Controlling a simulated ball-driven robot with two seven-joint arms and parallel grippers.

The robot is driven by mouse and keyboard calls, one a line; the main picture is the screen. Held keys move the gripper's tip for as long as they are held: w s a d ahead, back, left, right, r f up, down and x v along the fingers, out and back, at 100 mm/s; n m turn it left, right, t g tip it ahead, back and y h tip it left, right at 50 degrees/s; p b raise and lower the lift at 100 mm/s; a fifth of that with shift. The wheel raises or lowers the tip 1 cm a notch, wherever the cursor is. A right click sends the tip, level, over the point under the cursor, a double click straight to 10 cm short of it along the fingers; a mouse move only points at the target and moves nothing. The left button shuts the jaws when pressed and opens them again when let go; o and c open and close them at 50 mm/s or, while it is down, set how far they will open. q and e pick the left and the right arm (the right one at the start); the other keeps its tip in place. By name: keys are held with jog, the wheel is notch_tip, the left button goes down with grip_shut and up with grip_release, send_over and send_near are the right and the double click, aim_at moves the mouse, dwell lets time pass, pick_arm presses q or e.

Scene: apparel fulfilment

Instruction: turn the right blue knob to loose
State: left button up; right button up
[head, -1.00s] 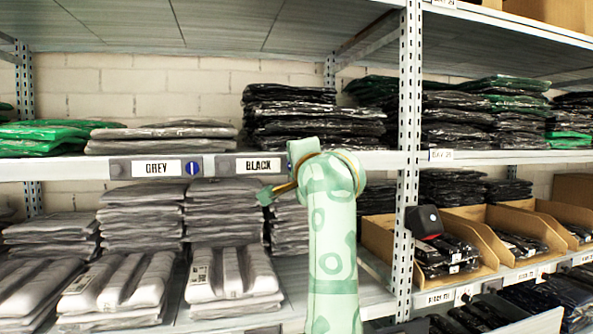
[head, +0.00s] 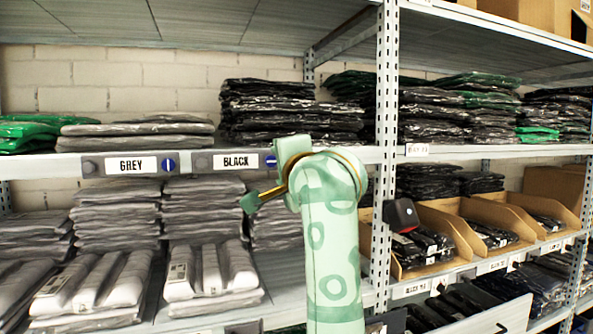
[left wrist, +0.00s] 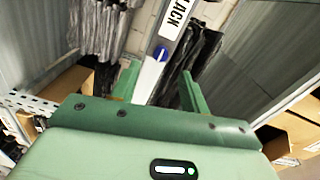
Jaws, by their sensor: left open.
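The right blue knob (head: 270,161) sits on the shelf's front rail, right of the BLACK label (head: 235,161). In the head view its right side is close to my gripper. In the left wrist view the knob (left wrist: 160,55) shows between the fingers, beyond their tips, and does not look gripped. My left gripper (left wrist: 160,70) is open and empty, facing the rail. In the head view my left gripper (head: 291,150) is seen from behind, its fingers mostly hidden. Another blue knob (head: 170,164) is beside the GREY label (head: 126,165). My right gripper is not in view.
Stacks of black packed garments (head: 290,110) lie on the shelf above the rail, and grey stacks (head: 118,215) below it. A perforated upright post (head: 386,100) stands right of my arm. Cardboard bins (head: 455,230) are farther right.

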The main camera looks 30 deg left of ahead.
pick_arm(q)
jog(key=p+v, duration=0.1)
jog(key=v, duration=0.9)
jog(key=shift+w, duration=0.1)
